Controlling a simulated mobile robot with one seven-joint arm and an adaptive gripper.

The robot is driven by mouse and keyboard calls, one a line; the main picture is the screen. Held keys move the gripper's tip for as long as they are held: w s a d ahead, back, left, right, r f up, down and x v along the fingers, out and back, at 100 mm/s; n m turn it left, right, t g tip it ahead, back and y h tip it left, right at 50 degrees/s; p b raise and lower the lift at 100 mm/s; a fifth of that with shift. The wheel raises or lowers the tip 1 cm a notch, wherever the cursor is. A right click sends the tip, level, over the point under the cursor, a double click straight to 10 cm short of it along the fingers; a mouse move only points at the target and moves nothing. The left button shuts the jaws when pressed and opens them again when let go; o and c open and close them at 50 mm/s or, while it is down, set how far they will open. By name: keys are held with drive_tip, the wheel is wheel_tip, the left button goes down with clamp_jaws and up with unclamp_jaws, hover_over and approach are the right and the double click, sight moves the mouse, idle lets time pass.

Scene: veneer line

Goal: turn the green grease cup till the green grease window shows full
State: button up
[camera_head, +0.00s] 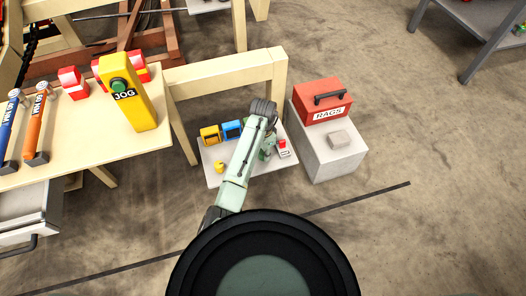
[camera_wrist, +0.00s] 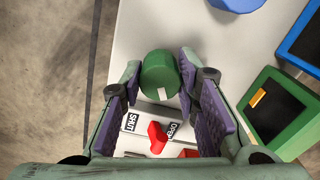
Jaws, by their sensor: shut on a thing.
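The green grease cup (camera_wrist: 158,72) is a round green knob with a pale stripe on its side, in the wrist view. My gripper (camera_wrist: 160,62) is shut on it, one finger on each side. The green grease window (camera_wrist: 279,112) is a green-framed box with a dark pane to the right of the cup. In the head view my gripper (camera_head: 266,150) is over the low table, and my arm hides most of the cup and green window.
A red handle (camera_wrist: 157,138) sits by SHUT and OPEN labels, close below the cup. A blue window (camera_wrist: 304,42) and blue cup (camera_wrist: 237,3) are nearby. The low table (camera_head: 213,179) also bears a yellow window (camera_head: 209,134) and yellow cup (camera_head: 219,166). A red RAGS box (camera_head: 322,101) stands right.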

sight(263, 152)
drive_tip(key=o, duration=1.2)
drive_tip(key=shift+c, duration=0.2)
wheel_tip(263, 152, up, 12)
